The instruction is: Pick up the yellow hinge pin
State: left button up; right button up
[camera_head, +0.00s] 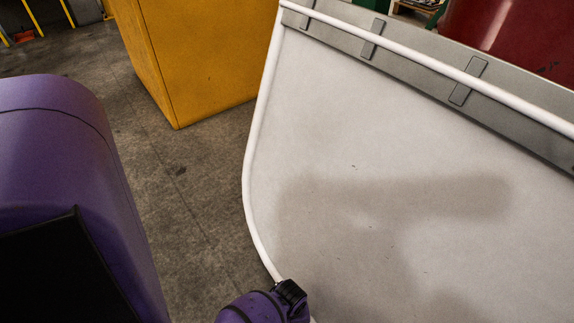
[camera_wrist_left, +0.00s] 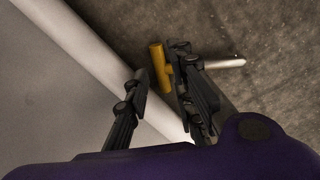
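The yellow hinge pin (camera_wrist_left: 158,66) shows in the left wrist view as a short yellow bar with a side stub, close beside the right-hand finger, which hides part of it. My left gripper (camera_wrist_left: 160,78) is open, with a gap between the left-hand finger and the yellow piece. Whether the right-hand finger touches it I cannot tell. A pale rod (camera_wrist_left: 225,63) sticks out beyond that finger; whether it belongs to the pin is hidden. In the head view my left gripper (camera_head: 290,291) is at the bottom edge, and the pin is not seen. My right gripper is not in view.
A large pale panel (camera_head: 330,130) with a white tube rim (camera_head: 248,170) fills the right of the head view. The rim (camera_wrist_left: 90,55) passes beneath the fingers in the wrist view. A yellow box (camera_head: 190,55) stands behind on bare concrete floor (camera_head: 185,190).

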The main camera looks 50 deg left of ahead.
pick_arm(q)
notch_tip(320, 180, down, 3)
jog(key=shift+d+r+b, duration=0.1)
jog(key=shift+b, duration=0.65)
jog(key=shift+w, duration=0.1)
jog(key=c, duration=0.6)
grip_shut()
jog(key=shift+r+p, duration=0.3)
jog(key=shift+r, duration=0.05)
jog(key=r+p, duration=0.1)
jog(key=r, duration=0.1)
jog(key=r+p, duration=0.1)
jog(key=shift+s+r, duration=0.35)
jog(key=shift+s, duration=0.05)
jog(key=s+a+r+p, duration=0.1)
jog(key=s+r+p, duration=0.7)
jog(key=s, duration=0.5)
jog(key=shift+s+a+r, duration=0.25)
jog(key=shift+s, duration=0.05)
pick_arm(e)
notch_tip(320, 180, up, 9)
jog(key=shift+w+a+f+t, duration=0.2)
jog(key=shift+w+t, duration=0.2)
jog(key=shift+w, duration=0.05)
pick_arm(q)
jog(key=shift+w, duration=0.25)
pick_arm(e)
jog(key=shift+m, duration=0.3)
